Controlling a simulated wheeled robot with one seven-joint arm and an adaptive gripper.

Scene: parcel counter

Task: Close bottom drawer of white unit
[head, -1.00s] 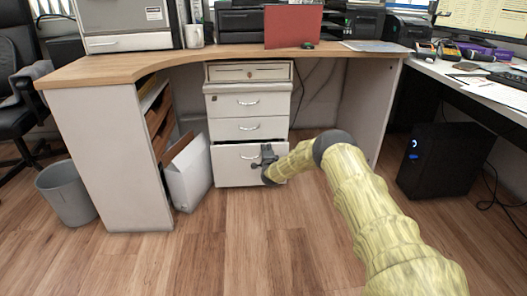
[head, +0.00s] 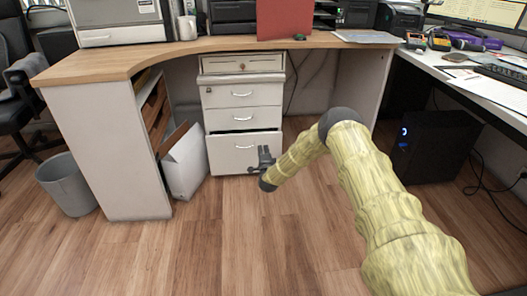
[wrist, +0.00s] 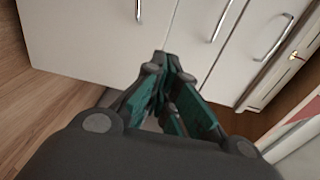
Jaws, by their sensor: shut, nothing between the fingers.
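The white unit (head: 242,113) stands under the desk. Its bottom drawer (head: 228,160) sticks out slightly, with a thin dark gap above its front. Its handle is on the upper part of the front. My gripper (head: 265,153) is shut and empty, in front of the right part of that drawer. In the wrist view, my gripper (wrist: 172,66) points at the white fronts, with the bottom drawer (wrist: 90,35) on the left and the drawers above it to the right. I cannot tell whether the fingertips touch the drawer front.
A white box (head: 185,163) stands left of the unit, beside the desk's side panel (head: 108,150). A grey bin (head: 68,185) is further left. A black computer tower (head: 437,146) stands at the right. The wooden floor before the unit is clear.

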